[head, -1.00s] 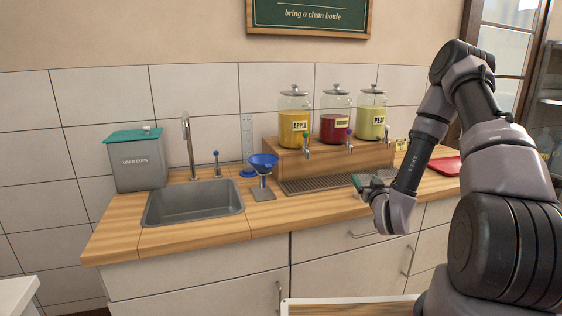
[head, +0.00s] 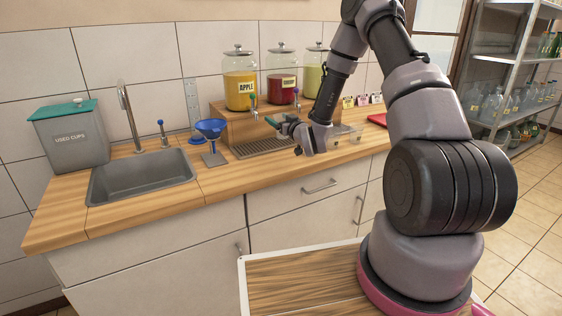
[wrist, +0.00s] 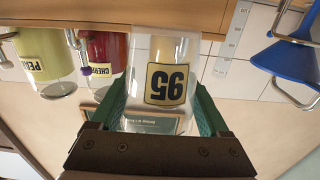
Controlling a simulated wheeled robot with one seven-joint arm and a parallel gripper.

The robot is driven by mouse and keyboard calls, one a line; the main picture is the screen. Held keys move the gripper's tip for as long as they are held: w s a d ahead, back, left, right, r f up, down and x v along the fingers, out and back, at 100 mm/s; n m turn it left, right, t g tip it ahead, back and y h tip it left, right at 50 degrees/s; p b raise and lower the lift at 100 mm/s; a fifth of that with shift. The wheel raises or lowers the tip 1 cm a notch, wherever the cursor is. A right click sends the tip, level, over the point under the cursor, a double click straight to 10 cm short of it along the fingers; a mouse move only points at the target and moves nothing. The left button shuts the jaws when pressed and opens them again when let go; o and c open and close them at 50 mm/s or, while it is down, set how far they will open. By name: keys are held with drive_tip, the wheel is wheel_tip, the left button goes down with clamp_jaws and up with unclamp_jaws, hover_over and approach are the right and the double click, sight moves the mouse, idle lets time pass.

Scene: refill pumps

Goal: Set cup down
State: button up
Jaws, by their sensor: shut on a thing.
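My gripper (wrist: 160,125) is shut on a clear cup (wrist: 192,60) with a yellow number label, which reads 95 in this upside-down wrist picture. The green fingers press on both sides of the cup, and the background shows through it. In the head view, my gripper (head: 282,123) is in front of the dispenser stand, above or near the drip tray (head: 262,148). The cup is too faint there to make out clearly. I cannot tell whether it touches anything below.
Apple (head: 239,85), cherry (head: 281,78) and pear (head: 315,62) jars stand on a wooden stand. A blue funnel (head: 211,128), a sink (head: 140,180) and a used-cups bin (head: 72,140) are to the left. The front counter strip (head: 225,185) is clear. Clear items (head: 345,135) stand right.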

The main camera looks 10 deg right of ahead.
drive_tip(key=shift+w+a, duration=0.1)
wheel_tip(320, 180, down, 10)
drive_tip(key=shift+r, duration=0.2)
idle(0.5)
drive_tip(key=shift+f, duration=0.15)
drive_tip(key=o, duration=1.2)
drive_tip(key=shift+c, duration=0.2)
